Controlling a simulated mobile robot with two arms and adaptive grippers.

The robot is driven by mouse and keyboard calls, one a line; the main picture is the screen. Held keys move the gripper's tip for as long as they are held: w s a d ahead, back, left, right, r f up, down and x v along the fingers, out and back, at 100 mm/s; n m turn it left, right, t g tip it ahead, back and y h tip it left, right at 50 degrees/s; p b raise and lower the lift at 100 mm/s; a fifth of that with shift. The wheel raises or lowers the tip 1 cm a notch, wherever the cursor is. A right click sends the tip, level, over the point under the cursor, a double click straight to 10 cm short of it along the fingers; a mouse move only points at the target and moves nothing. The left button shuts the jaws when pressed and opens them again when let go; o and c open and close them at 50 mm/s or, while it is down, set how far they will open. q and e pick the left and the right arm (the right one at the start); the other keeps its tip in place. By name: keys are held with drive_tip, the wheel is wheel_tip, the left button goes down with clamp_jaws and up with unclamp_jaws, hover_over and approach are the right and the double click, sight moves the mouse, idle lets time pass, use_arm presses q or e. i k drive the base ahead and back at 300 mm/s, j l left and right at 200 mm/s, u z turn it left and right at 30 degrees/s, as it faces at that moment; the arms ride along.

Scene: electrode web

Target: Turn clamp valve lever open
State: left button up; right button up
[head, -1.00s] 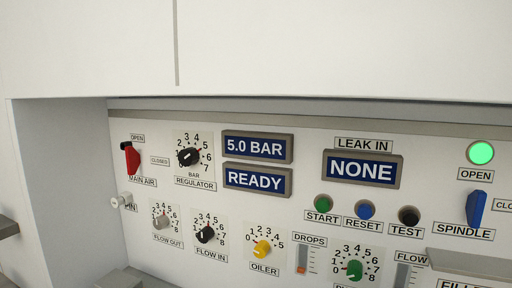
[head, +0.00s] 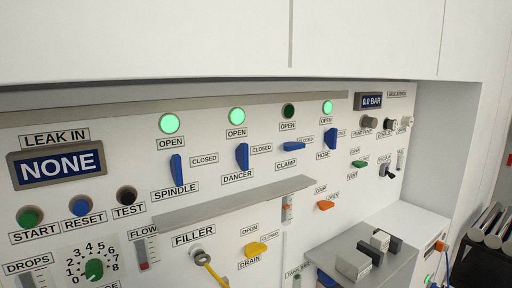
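The clamp valve lever (head: 292,147) is a small blue handle on the white panel, above the label CLAMP (head: 287,162). It lies roughly horizontal, pointing right toward its CLOSED label. The round lamp (head: 288,110) above it is dark green and unlit. The blue spindle lever (head: 176,169), dancer lever (head: 242,156) and hose lever (head: 330,138) stand upright, each under a brightly lit green lamp. Neither of my grippers is in view.
A grey ledge (head: 234,202) juts from the panel below the levers. A grey block (head: 362,255) with several pieces on top stands at lower right. The yellow drain lever (head: 257,248) and orange clamp-like lever (head: 325,205) sit lower. The panel before the clamp lever is unobstructed.

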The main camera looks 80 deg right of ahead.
sight(289, 146)
drive_tip(key=z, duration=2.8)
